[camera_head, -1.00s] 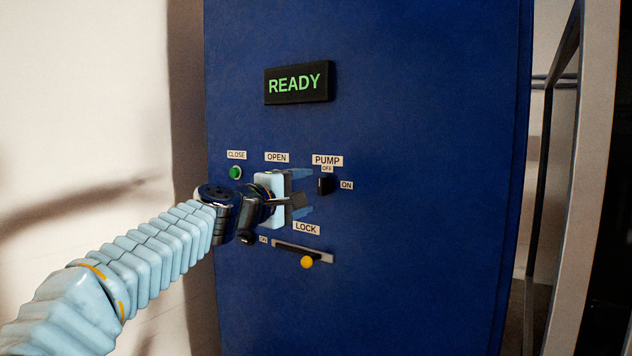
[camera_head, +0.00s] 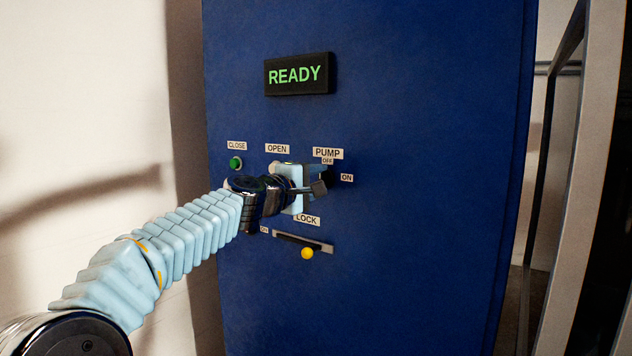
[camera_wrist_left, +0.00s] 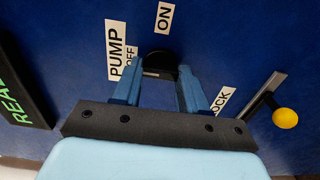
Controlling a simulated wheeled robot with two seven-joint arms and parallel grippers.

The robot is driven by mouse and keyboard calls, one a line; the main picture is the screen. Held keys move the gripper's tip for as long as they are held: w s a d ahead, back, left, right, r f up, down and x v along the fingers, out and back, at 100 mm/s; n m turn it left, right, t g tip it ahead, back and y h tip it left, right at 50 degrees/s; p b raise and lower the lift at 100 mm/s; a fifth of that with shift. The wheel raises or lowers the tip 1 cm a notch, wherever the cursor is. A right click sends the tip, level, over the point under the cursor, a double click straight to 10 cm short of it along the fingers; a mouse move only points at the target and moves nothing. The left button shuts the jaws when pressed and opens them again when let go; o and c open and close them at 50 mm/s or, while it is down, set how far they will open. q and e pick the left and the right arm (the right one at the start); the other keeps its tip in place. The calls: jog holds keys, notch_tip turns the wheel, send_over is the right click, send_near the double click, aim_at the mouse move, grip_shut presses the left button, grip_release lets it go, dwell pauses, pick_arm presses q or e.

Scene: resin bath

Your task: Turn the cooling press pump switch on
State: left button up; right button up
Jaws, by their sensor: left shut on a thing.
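The pump switch is a small black knob (camera_wrist_left: 160,64) on the blue panel, beside the OFF label (camera_wrist_left: 131,57) and the ON label (camera_wrist_left: 164,18) in the left wrist view. My left gripper (camera_wrist_left: 160,74) has its two blue fingers on either side of the knob and is shut on it. In the head view the gripper (camera_head: 321,178) is at the panel just below the PUMP label (camera_head: 328,153) and covers most of the switch. I cannot tell which label the switch points at. My right gripper is in neither view.
A screen (camera_head: 299,74) reads READY in green. A green CLOSE button (camera_head: 235,163) is left of the gripper. The LOCK slider with a yellow knob (camera_head: 307,253) is below it. The panel's right part is clear. A pale frame (camera_head: 578,190) stands at the right.

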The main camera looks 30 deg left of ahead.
pick_arm(q)
jog(key=shift+f+m, duration=0.1)
jog(key=shift+m, duration=0.2)
jog(key=shift+c, duration=0.2)
jog(key=m+b, duration=0.9)
jog(key=m, duration=0.8)
jog(key=shift+b, duration=0.4)
jog(key=shift+m, duration=0.3)
jog(key=o, duration=1.1)
jog(key=shift+c, duration=0.2)
jog(key=shift+s, duration=0.1)
